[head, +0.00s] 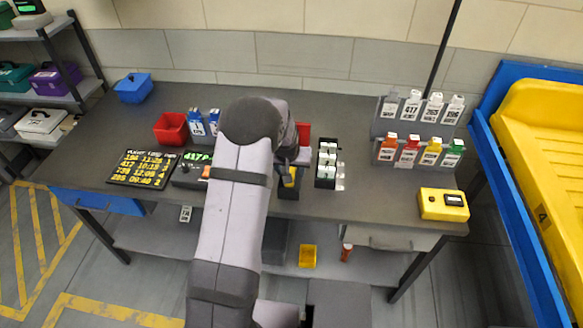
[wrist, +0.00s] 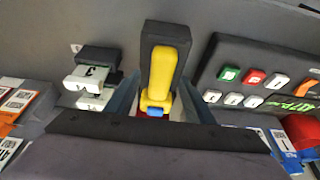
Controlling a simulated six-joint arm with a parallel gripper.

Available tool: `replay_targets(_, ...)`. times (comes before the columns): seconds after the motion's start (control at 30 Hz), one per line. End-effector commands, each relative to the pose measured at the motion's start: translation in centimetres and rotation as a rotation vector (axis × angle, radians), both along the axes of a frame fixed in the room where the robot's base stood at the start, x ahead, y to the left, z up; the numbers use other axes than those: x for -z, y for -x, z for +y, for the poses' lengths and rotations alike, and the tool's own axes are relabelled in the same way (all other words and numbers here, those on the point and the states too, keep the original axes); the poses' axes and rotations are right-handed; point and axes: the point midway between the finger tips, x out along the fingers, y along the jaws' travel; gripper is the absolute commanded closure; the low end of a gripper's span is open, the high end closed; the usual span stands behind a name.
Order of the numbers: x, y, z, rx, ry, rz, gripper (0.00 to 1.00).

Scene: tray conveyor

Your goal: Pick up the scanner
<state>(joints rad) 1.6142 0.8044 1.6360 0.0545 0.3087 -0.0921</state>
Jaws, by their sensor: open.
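The scanner, a yellow and black tool with a small blue part, stands in the middle of the wrist view (wrist: 165,72). In the head view only a bit of its yellow body (head: 289,177) shows beside my arm, over a dark stand. My gripper (wrist: 157,95) is open, with one grey-blue finger on each side of the scanner's lower part. I cannot tell whether either finger touches it. In the head view my arm hides most of the gripper and part of the scanner.
A black rack with white-topped items (head: 327,165) stands close to the right. A button panel (head: 190,172) and a schedule board (head: 145,168) lie to the left. The back middle-right of the table is clear.

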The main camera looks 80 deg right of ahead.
Motion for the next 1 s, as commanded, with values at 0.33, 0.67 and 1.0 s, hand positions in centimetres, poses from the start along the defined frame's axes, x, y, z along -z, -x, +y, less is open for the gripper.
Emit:
replay_targets(0.33,0.2,0.0,0.0,0.000,-0.001,0.000,0.80)
replay_targets(0.67,0.1,0.0,0.0,0.000,0.001,0.000,1.00)
replay_targets(1.0,-2.5,0.0,-0.2,0.000,0.007,0.000,1.00)
